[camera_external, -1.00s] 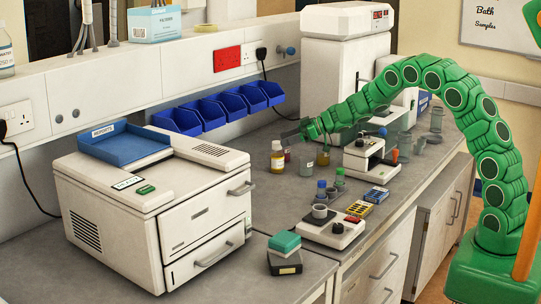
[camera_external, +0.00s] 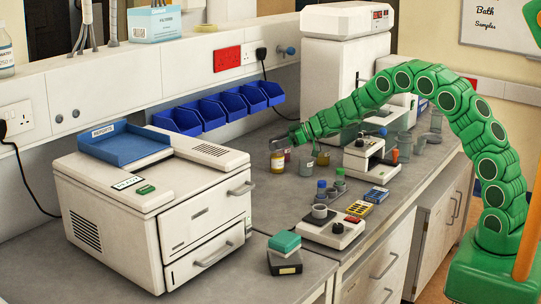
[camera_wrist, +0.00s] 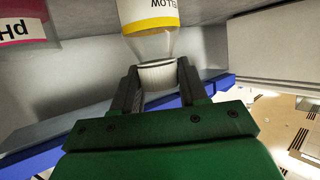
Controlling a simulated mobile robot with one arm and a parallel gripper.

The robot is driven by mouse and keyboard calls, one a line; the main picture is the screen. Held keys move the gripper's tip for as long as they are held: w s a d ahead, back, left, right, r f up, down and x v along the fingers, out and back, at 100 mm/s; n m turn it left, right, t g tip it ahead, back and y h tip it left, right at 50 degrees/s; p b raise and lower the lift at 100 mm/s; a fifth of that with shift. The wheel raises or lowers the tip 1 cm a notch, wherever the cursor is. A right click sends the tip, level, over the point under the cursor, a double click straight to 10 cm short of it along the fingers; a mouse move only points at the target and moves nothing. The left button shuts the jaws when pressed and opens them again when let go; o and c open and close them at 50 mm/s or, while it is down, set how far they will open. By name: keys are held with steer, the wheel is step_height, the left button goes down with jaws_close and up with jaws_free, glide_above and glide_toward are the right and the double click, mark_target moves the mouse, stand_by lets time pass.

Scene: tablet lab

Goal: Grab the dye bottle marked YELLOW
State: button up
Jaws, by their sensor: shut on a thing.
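The dye bottle marked YELLOW (camera_external: 277,163) stands upright on the grey bench, in front of the blue bins. In the wrist view my gripper (camera_wrist: 157,75) is shut on the bottle's pale cap, one finger on each side. The bottle's base is outside the wrist view.
A bottle with a pink-red label reading "pH" (camera_wrist: 20,25) is close beside it. A grey-green jar (camera_external: 306,167) and an amber bottle (camera_external: 323,158) stand to the right. Blue bins (camera_external: 228,107) line the wall behind. A large white machine (camera_external: 155,200) stands at the left.

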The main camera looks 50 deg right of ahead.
jaws_close()
steer(key=shift+r, duration=0.4)
step_height(320, 180, up, 2)
steer(key=shift+r, duration=0.15)
steer(key=s+r, duration=1)
steer(key=s, duration=0.4)
